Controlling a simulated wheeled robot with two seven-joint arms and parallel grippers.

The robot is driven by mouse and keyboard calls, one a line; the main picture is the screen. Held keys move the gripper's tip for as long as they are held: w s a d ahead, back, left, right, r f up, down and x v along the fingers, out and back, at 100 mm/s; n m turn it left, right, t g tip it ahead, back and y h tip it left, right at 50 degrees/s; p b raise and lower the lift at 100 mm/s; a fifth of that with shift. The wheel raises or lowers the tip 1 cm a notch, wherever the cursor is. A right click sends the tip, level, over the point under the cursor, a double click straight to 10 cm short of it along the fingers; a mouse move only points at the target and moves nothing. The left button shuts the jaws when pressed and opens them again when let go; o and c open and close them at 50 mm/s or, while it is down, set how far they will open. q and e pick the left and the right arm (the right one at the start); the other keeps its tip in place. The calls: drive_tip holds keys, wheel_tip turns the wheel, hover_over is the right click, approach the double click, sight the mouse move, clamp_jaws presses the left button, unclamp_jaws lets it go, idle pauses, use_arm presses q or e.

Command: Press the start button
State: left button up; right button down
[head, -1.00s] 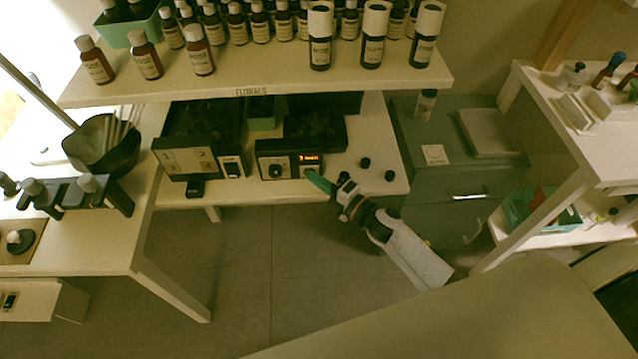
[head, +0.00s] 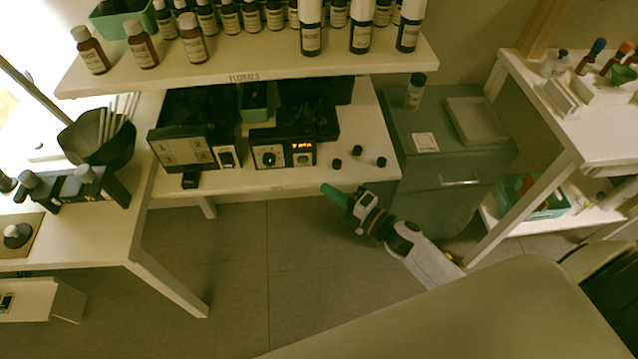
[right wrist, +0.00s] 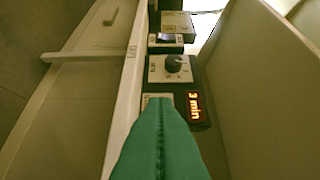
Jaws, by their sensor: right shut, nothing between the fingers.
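A black device with a pale front panel (head: 270,158) stands on the lower shelf. It has a black dial, a lit orange display (head: 302,146) and a small round button (head: 303,159) below the display. In the right wrist view the dial (right wrist: 173,63) shows, and the display (right wrist: 195,107) reads "3 min". There, the fingers cover the part of the panel beside the display. My right gripper (head: 325,189), with green fingers, is shut and empty. It is apart from the device, in front of the shelf edge and below right of the button. My left gripper is not in view.
A second device with a numbered panel (head: 183,152) stands left of it. Several small black caps (head: 358,150) lie to its right. The upper shelf (head: 270,68) with rows of bottles overhangs the devices. A grey cabinet (head: 455,165) stands at right. The floor in front is open.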

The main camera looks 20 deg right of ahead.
drive_tip(key=shift+v, duration=2.35)
drive_tip(key=shift+a, duration=0.1)
